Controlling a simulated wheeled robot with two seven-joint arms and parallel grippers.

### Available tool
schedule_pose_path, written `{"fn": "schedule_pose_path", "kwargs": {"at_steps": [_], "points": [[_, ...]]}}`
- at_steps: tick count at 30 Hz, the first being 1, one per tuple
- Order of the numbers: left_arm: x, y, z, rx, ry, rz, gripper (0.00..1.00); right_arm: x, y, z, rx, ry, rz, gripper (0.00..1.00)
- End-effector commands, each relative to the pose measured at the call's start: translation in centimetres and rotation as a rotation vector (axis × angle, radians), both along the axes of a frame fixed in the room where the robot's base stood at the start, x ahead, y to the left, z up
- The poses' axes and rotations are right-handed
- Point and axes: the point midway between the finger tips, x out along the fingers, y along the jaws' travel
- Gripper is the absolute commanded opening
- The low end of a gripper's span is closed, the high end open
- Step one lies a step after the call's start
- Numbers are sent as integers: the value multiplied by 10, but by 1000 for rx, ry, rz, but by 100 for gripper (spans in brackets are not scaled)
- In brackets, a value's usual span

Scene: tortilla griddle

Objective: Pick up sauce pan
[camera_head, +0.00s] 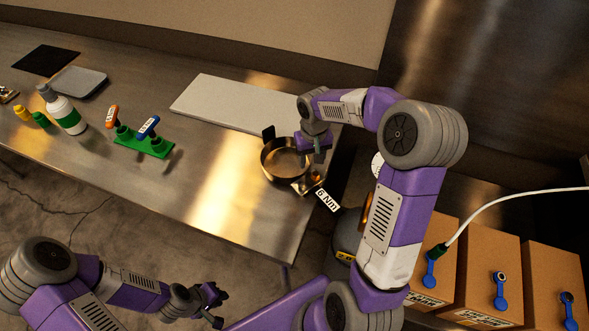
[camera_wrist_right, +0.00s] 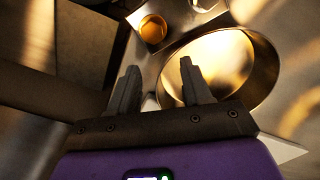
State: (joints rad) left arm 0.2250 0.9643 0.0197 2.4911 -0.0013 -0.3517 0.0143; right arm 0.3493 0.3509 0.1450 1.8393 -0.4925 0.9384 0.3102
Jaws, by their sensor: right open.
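The sauce pan (camera_head: 287,170), a round metal pan with a brassy shine, stands near the right end of the steel table. In the right wrist view the pan (camera_wrist_right: 235,70) lies to the right, beside and beyond the fingers. My right gripper (camera_head: 320,156) is at the pan's right rim, and its fingers (camera_wrist_right: 160,82) are apart with nothing seen between them. I cannot tell whether it touches the pan. The pan's handle is not clearly seen. My left gripper (camera_head: 217,305) is open and empty, low in front of the table.
A small amber cup (camera_wrist_right: 152,28) is close by the pan, with a white label (camera_head: 328,200) at the table's edge. A white board (camera_head: 235,103) lies behind. A green tool stand (camera_head: 140,146) and a bottle (camera_head: 66,115) stand left. Cardboard boxes (camera_head: 490,265) are at right.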

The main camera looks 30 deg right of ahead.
Motion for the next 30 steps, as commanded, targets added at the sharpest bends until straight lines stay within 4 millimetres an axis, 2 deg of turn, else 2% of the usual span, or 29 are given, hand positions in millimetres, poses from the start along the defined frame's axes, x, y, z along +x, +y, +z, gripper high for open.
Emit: {"fn": "schedule_pose_path", "kwargs": {"at_steps": [1,5,14,23,30], "points": [[0,0,-4,0,0,0,18,-1,2,-11,1,3,1,49],[0,0,-7,0,0,0,18,0,2,-24,0,1,0,49],[0,0,-6,0,-1,0,18,0,1,-27,0,-1,0,47],[0,0,-6,0,-1,0,18,0,1,-27,0,-1,0,1],[0,0,-6,0,-1,0,18,0,1,-27,0,0,0,0]]}}
